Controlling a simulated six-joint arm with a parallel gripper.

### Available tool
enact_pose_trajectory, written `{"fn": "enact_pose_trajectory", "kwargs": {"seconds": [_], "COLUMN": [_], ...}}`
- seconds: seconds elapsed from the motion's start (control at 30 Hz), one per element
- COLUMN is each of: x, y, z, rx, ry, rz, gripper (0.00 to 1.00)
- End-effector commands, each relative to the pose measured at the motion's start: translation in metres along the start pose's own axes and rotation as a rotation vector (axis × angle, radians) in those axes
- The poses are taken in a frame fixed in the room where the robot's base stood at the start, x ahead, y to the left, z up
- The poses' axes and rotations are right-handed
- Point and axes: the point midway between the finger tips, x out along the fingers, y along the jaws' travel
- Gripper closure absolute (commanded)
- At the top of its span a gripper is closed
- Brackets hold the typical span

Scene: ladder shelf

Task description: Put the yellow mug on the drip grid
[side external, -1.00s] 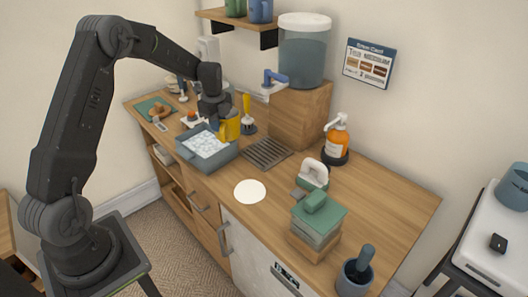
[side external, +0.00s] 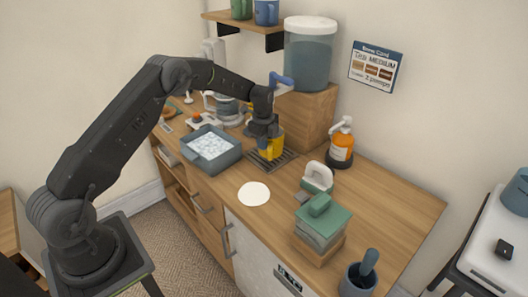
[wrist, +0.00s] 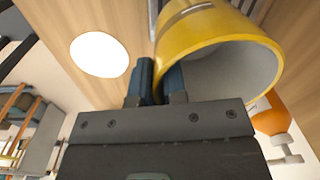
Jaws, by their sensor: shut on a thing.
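The yellow mug (side external: 273,152) is at the drip grid in the side view, over or on its slats. I cannot tell whether its base touches them. The dark slatted drip grid (side external: 287,160) lies on the counter below the drink dispenser and is partly hidden by the mug. My gripper (side external: 261,138) points down at the mug's left side and is shut on it. In the wrist view the mug (wrist: 185,48) shows its pale inside and yellow wall, next to my gripper's fingers (wrist: 158,85).
The dispenser (side external: 309,60) with its blue tap (side external: 283,80) stands close behind my gripper. A grey basin of ice (side external: 211,150) is to the left. An orange pump bottle (side external: 341,147) stands to the right. A white disc (side external: 254,194) lies in front on clear counter.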

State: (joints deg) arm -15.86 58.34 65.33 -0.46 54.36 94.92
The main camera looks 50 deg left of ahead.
Motion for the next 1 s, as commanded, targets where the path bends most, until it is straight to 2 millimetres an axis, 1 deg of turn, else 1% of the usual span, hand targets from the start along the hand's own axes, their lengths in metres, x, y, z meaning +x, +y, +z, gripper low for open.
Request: {"fn": "enact_pose_trajectory", "kwargs": {"seconds": [0.07, 0.3, 0.7, 0.73, 0.97, 1.0], "x": [0.005, 0.036, 0.042, 0.042, 0.042, 0.042], "y": [-0.001, 0.001, 0.001, 0.002, 0.002, 0.002], "z": [0.000, 0.001, 0.001, 0.001, 0.001, 0.001], "rx": [-0.001, 0.000, 0.000, 0.000, 0.000, 0.000], "ry": [0.000, 0.000, 0.000, 0.000, 0.000, 0.000], "rz": [-0.002, -0.001, -0.003, -0.001, 0.000, 0.000], "gripper": [1.00, 1.00, 1.00, 0.85, 0.63, 0.62]}}
